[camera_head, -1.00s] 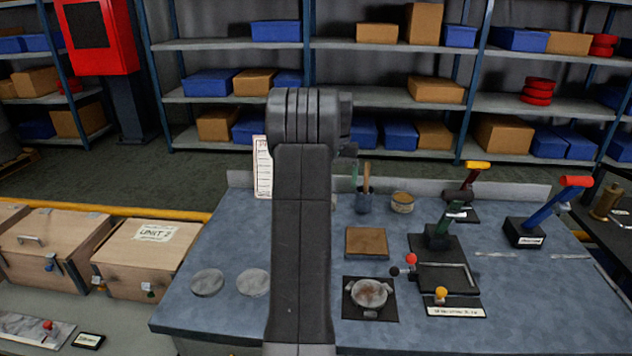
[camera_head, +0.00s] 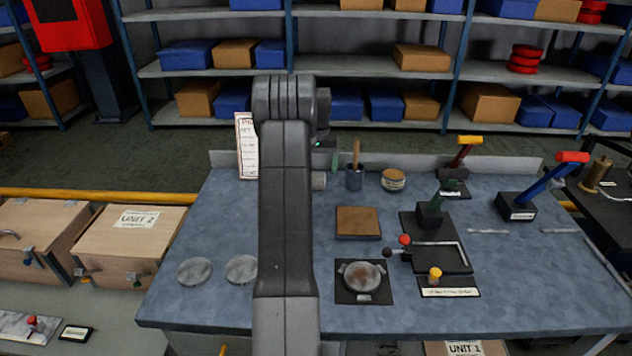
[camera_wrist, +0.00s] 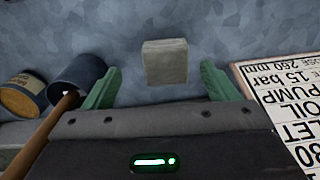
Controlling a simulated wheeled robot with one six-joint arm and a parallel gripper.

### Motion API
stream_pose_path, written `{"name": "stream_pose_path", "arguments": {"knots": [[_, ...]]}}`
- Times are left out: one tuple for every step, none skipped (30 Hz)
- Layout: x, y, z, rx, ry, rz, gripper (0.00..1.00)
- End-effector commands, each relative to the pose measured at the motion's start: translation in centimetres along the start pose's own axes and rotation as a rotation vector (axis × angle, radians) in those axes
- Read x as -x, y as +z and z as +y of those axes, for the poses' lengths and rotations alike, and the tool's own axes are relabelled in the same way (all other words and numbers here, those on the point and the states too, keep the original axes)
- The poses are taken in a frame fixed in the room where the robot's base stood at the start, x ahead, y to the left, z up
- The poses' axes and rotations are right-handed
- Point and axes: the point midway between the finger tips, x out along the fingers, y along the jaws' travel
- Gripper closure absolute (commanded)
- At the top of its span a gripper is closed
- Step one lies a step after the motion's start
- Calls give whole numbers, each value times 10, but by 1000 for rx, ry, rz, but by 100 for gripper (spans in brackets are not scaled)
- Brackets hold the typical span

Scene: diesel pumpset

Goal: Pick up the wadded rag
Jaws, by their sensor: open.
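A small grey-beige block-shaped thing (camera_wrist: 165,62), which I take for the wadded rag, lies on the blue-grey bench top in the wrist view. It shows no clear folds. In the head view a small grey piece (camera_head: 319,180) beside my arm may be the same thing; my arm hides most of that spot. My gripper (camera_wrist: 161,67) is open, its two green fingers apart on either side of the block in the picture. The block appears beyond the fingertips, and I see no contact. In the head view only one green finger shows past my arm.
A dark cup (camera_head: 354,180) with a wooden-handled tool and a round tin (camera_head: 393,180) stand close to the gripper. A printed card (camera_head: 246,146) is on its other side. A brown pad (camera_head: 358,222), a round-topped fixture (camera_head: 363,275) and levers (camera_head: 432,213) occupy the bench's right.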

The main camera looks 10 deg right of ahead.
Motion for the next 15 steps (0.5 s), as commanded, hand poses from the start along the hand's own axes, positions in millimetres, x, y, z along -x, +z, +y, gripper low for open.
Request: {"name": "stream_pose_path", "arguments": {"knots": [[-5,0,-1,1,0,-3,20],[-9,0,-2,1,1,-4,20],[-15,-1,-4,1,1,-5,20],[-19,-1,-5,1,1,-5,20],[-24,-2,-6,1,1,-5,20],[-30,-2,-8,1,1,-6,20],[-35,-3,-8,1,1,-5,20],[-39,-3,-8,1,1,-3,20],[-43,-3,-8,0,1,-3,20],[-46,-3,-7,0,0,-3,20],[-48,-3,-7,0,0,-2,20],[-50,-3,-7,0,0,-1,20],[-50,-3,-7,0,0,-1,20],[-51,-3,-7,0,0,-1,20],[-51,-3,-7,0,0,-1,20]]}}
